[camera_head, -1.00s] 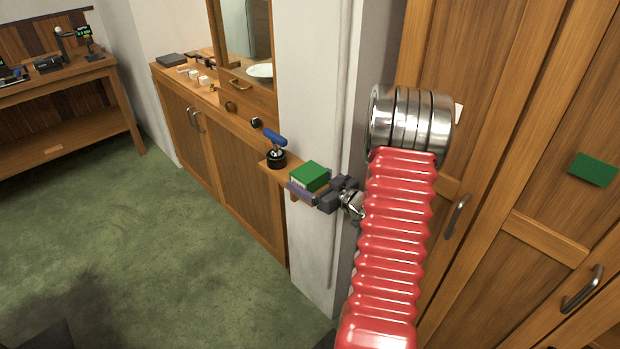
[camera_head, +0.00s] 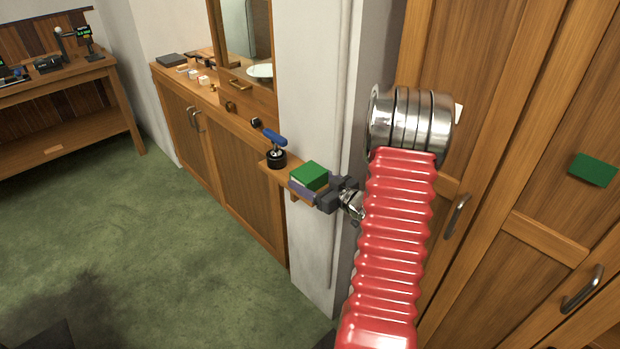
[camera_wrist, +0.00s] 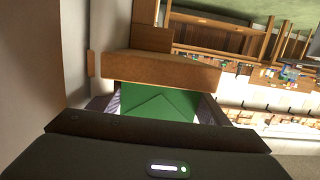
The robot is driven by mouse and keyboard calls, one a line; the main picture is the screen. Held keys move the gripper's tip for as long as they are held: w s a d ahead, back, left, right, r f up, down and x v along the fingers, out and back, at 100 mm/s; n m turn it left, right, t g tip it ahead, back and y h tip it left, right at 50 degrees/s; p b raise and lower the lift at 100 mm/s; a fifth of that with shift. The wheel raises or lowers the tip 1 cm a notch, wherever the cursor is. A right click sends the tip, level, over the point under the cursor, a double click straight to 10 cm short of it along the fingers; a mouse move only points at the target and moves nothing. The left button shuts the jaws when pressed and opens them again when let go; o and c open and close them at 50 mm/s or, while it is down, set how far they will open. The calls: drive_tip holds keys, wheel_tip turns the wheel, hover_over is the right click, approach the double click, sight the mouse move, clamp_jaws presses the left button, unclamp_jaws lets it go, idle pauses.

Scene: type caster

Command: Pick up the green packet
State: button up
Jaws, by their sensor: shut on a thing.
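The green packet (camera_head: 309,174) is a small block with a green top, at the small wooden wall shelf beside the white pillar. My gripper (camera_head: 316,188) reaches it from the right, with its fingers along the packet's sides. It is shut on the packet. In the wrist view the green packet (camera_wrist: 158,102) fills the space between the fingertips of my gripper (camera_wrist: 156,110). I cannot tell whether the packet's underside touches the shelf.
The white pillar (camera_head: 318,110) is close behind. A wooden cabinet (camera_head: 240,185) stands left; tall wooden doors (camera_head: 510,150) stand right. Green floor is clear.

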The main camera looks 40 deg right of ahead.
sight(308, 172)
drive_tip(key=shift+r, duration=0.1)
drive_tip(key=shift+c, duration=0.9)
drive_tip(key=shift+r, duration=0.15)
drive_tip(key=shift+a+r, duration=0.15)
drive_tip(key=shift+r, duration=0.25)
wheel_tip(308, 172, up, 6)
drive_tip(key=shift+r, duration=0.1)
drive_tip(key=a, duration=1.9)
drive_tip(key=shift+s+a, duration=0.25)
drive_tip(key=shift+a, duration=0.05)
